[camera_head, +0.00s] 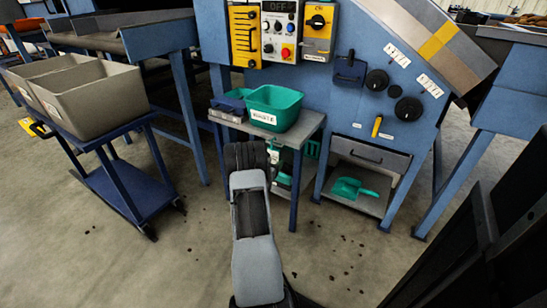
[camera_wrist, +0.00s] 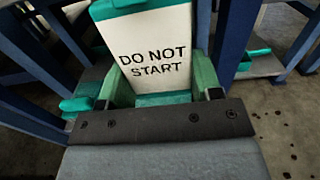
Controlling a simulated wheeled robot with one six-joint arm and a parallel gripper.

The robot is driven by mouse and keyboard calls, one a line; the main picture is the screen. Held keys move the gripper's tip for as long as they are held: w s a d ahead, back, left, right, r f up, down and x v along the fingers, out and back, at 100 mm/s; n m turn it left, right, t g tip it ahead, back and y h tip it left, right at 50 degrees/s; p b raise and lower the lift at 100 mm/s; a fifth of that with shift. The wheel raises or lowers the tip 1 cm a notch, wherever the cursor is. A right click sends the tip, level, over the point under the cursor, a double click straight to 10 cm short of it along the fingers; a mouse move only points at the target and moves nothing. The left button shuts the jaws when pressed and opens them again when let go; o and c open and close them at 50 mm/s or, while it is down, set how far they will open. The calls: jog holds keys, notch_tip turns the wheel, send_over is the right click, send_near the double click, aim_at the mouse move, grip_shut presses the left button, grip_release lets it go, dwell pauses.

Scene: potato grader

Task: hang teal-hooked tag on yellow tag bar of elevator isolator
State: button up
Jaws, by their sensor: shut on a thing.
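In the wrist view my gripper (camera_wrist: 155,82) is shut on a white tag (camera_wrist: 155,45) with a teal upper edge and the words "DO NOT START". The tag stands between the two green fingers; its hook is out of view. In the head view my arm hides most of the gripper, low in front of the small table. Two yellow units sit on the blue machine: a slotted yellow panel (camera_head: 244,36) and a yellow isolator box (camera_head: 319,31) with a black rotary knob. Their small labels are unreadable, and I cannot make out the tag bar.
A grey control box (camera_head: 279,30) sits between the yellow units. A teal bin (camera_head: 273,107) and a blue case (camera_head: 227,108) stand on the small table (camera_head: 312,123). A cart with grey crates (camera_head: 85,100) is at left. A teal scoop (camera_head: 352,188) lies on a low shelf.

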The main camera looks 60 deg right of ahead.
jog(key=shift+r, duration=0.25)
jog(key=shift+w+a, duration=0.1)
jog(key=shift+a, duration=0.75)
jog(key=a+p, duration=0.1)
jog(key=a, duration=0.6)
jog(key=shift+a+p, duration=0.2)
jog(key=shift+p, duration=0.15)
